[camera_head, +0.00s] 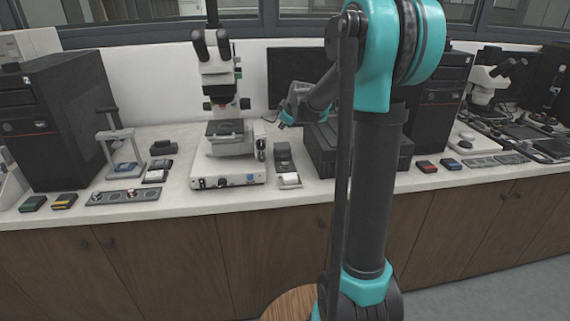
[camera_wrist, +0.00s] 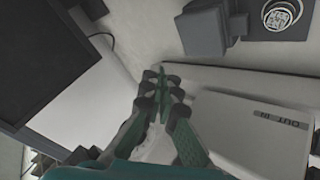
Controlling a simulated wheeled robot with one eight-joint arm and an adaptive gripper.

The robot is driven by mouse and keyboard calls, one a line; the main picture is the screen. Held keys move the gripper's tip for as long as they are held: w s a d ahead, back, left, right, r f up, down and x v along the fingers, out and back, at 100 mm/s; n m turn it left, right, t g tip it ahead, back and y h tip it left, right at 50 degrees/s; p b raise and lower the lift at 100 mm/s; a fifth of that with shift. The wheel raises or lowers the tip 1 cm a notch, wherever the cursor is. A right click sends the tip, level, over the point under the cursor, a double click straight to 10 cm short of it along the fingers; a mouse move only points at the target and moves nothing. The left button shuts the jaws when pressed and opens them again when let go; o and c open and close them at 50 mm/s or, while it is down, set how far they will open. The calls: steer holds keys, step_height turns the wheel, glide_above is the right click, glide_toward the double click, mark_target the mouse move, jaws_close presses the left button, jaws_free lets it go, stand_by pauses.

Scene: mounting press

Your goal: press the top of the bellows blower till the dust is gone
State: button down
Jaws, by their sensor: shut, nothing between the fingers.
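I cannot make out the bellows blower or any dust for certain in either view. My gripper (camera_head: 283,122) is small in the head view, held above the bench between the microscope and the black case, in front of a dark monitor. In the wrist view its green fingers (camera_wrist: 161,80) are shut together at the middle with nothing between them. Whether the fingers touch anything is unclear.
A white microscope (camera_head: 222,110) stands left of my gripper, with a small printer-like device (camera_head: 287,165) in front. A low black case (camera_head: 325,160) sits to the right. A small press stand (camera_head: 120,150) is farther left. A grey block (camera_wrist: 203,32) shows in the wrist view.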

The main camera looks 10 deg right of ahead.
step_height(320, 180, up, 3)
steer(key=shift+r, duration=0.2)
glide_toward(281, 144)
steer(key=shift+w+a+f, duration=0.2)
steer(key=shift+w+f, duration=0.25)
steer(key=shift+w, duration=0.4)
steer(key=shift+w+a+f, duration=0.15)
steer(key=shift+w+f, duration=0.35)
steer(key=shift+w, duration=0.4)
steer(key=shift+w+a+f, duration=0.2)
steer(key=shift+w+f, duration=0.25)
steer(key=shift+w, duration=0.4)
steer(key=shift+f, duration=0.2)
steer(key=shift+f, duration=0.2)
steer(key=shift+f, duration=0.8)
stand_by(0.6)
steer(key=shift+r, duration=1.2)
